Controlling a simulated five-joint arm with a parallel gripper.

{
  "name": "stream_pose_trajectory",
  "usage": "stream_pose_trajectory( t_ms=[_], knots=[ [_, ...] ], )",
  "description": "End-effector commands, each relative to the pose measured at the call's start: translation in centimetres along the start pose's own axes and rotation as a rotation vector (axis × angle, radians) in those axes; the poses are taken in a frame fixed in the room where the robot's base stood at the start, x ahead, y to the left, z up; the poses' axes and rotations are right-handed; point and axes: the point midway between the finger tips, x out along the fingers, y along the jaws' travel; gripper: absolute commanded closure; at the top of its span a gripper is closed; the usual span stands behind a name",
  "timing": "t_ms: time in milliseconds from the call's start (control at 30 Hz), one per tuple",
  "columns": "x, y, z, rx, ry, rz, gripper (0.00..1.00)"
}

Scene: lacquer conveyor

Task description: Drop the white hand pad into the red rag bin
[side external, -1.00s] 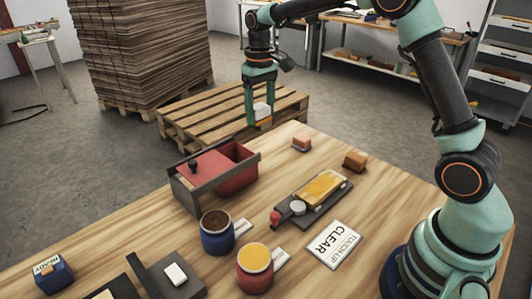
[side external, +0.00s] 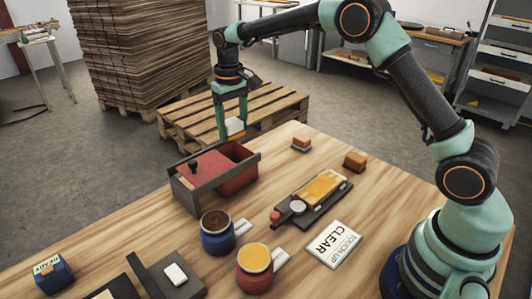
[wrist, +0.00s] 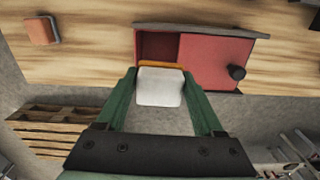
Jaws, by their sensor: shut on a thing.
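My gripper (side external: 232,130) is shut on the white hand pad (side external: 234,125), which has an orange-brown edge and also shows between the green fingers in the wrist view (wrist: 160,88). The red rag bin (side external: 240,178) stands on the wooden table with dark end walls. Its red sliding lid (side external: 206,166) with a black knob covers part of the top, and the other part is open. In the side view the pad hangs above and behind the bin's open end. In the wrist view it overlaps the near edge of the opening. The bin's floor is mostly hidden.
Two blocks, one pinkish (side external: 302,144) and one brown (side external: 355,161), lie right of the bin. A blue pot (side external: 217,241) and a red pot (side external: 254,277) stand in front. A tray with a yellow slab (side external: 323,187) and a CLEAR card (side external: 334,244) lie further right.

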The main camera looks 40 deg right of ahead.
Motion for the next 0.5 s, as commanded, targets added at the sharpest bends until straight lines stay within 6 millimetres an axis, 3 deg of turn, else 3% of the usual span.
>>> stream_pose_trajectory(
  t_ms=[433,467,500],
  knots=[
    [0.86,0.02,0.00,0.000,0.001,0.000,0.83],
    [0.86,0.02,0.00,0.000,0.001,0.000,0.23],
    [0.85,0.02,0.00,0.000,0.001,0.000,0.08]
  ],
)
